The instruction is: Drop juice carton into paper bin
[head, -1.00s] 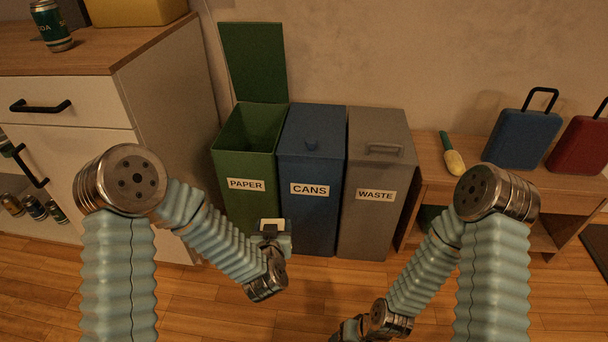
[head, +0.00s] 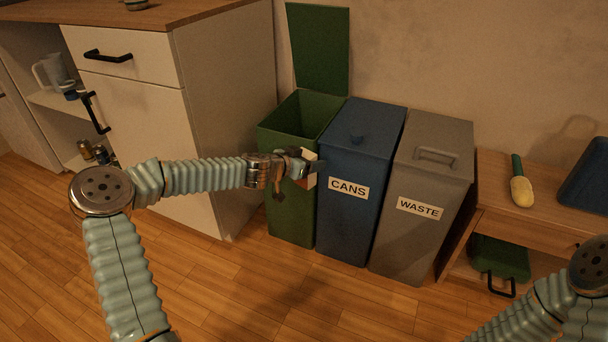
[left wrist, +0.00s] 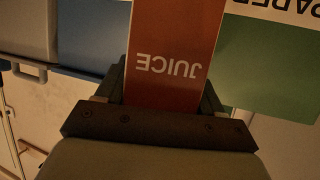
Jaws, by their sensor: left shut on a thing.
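The juice carton (left wrist: 172,60), brown-red with the word JUICE, fills the middle of the left wrist view. My left gripper (head: 298,167) is shut on it. In the head view the carton's pale top and a small reddish side (head: 309,172) show at the fingers. The green paper bin (head: 290,218) stands behind the gripper with its lid raised and its top open. The carton is in front of the bin's upper front, below the rim, outside the bin. The PAPER label shows in part in the left wrist view (left wrist: 285,8). My right gripper is out of view.
The closed blue CANS bin (head: 350,218) and grey WASTE bin (head: 410,235) stand right of the paper bin. A white cabinet (head: 215,110) is close on its left. A low wooden bench (head: 490,215) is at the right. The floor in front is clear.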

